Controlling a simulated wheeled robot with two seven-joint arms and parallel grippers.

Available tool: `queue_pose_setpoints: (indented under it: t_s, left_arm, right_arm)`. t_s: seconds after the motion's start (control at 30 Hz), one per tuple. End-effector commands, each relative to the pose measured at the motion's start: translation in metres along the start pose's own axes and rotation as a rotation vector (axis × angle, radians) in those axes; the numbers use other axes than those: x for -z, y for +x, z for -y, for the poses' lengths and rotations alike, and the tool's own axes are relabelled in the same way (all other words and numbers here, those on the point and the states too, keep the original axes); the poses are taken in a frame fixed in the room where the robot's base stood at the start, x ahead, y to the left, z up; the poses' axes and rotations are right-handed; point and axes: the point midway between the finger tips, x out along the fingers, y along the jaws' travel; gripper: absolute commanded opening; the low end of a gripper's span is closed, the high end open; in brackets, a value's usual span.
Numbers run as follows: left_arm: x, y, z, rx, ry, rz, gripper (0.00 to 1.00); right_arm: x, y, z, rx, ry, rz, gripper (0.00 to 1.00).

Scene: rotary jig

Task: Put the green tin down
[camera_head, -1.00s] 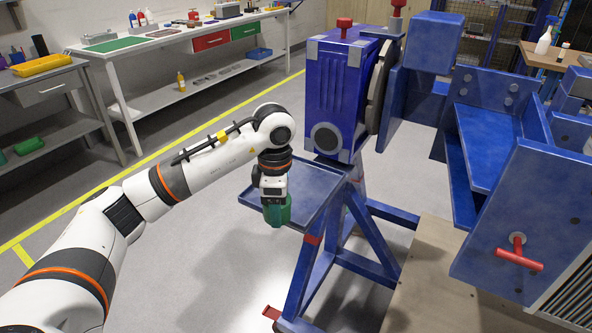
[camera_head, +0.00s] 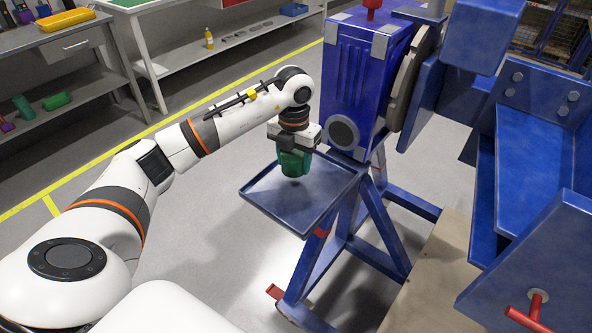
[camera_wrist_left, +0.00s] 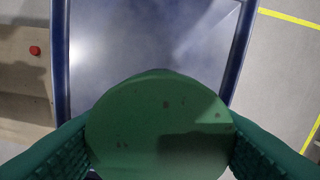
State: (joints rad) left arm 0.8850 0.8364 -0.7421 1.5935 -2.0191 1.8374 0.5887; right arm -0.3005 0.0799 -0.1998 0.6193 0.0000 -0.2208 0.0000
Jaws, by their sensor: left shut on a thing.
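The green tin (camera_head: 294,163) hangs upright in my left gripper (camera_head: 295,153), over the blue tray (camera_head: 305,208) on the jig's stand. In the left wrist view the tin's round green top (camera_wrist_left: 158,128) sits between the two green finger pads, and my left gripper (camera_wrist_left: 160,145) is shut on it. The grey floor of the tray (camera_wrist_left: 150,40) shows beyond the tin in that view. I cannot tell the exact gap between tin and tray. My right gripper is not in view.
The blue jig housing (camera_head: 365,85) stands just behind and right of the tray. A wooden platform (camera_head: 432,270) and large blue jig parts fill the right side. A grey bench (camera_head: 50,60) stands at the back left. The tray looks empty.

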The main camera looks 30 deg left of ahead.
Motion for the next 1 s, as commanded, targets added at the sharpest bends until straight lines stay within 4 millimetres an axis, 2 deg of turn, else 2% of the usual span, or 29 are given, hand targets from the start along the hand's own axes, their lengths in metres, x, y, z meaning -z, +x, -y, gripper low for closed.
queue_pose_setpoints:
  t_s: [0.37, 0.7, 0.73, 0.8, 0.87, 1.0]
  left_arm:
    - [0.0, 0.04, 0.0, 0.0, 0.001, -0.001, 0.29]
    - [0.0, 0.044, 0.0, 0.0, 0.001, -0.002, 0.29]
    - [0.0, 0.045, 0.0, 0.0, 0.001, -0.002, 0.57]
    - [0.0, 0.044, 0.0, 0.0, 0.001, -0.001, 0.69]
    - [0.0, 0.044, 0.0, 0.0, 0.001, -0.001, 0.78]
    - [0.0, 0.044, 0.0, 0.0, 0.001, -0.001, 0.78]
  right_arm:
    - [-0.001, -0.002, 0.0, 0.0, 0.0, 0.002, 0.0]
    - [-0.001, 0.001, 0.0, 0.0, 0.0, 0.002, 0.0]
    - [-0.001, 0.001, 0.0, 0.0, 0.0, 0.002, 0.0]
    - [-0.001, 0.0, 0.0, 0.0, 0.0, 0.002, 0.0]
    - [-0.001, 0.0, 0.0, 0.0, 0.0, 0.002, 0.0]
    - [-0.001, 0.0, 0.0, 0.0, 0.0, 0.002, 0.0]
